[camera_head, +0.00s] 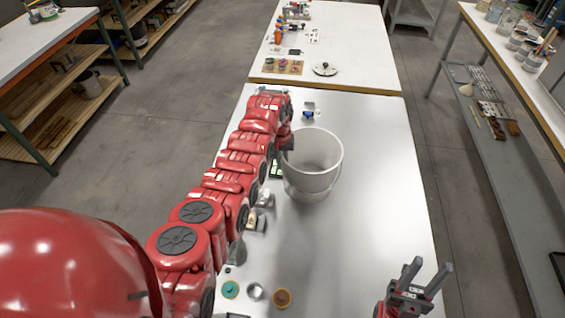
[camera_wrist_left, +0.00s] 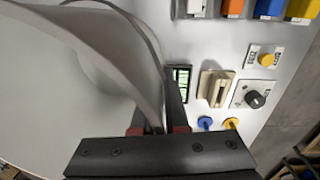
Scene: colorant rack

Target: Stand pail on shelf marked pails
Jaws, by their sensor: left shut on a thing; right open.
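A white pail (camera_head: 318,183) with a thin handle is upright at the middle of the white table (camera_head: 362,240); I cannot tell whether its base touches the table. My left gripper (camera_head: 287,142) is shut on the pail's rim at its left side. In the left wrist view the pail (camera_wrist_left: 60,105) fills the left side, its wall between the fingers of the left gripper (camera_wrist_left: 158,122). My right gripper (camera_head: 424,274) is open and empty at the table's near right, apart from the pail. I cannot make out any shelf marked pails.
Wooden shelves (camera_head: 55,118) stand at left, with a grey container (camera_head: 88,84) on one. A shelving unit with jars (camera_head: 508,20) stands at right. Small parts, including a green disc (camera_head: 230,289), lie along the table's left and near side. The table right of the pail is clear.

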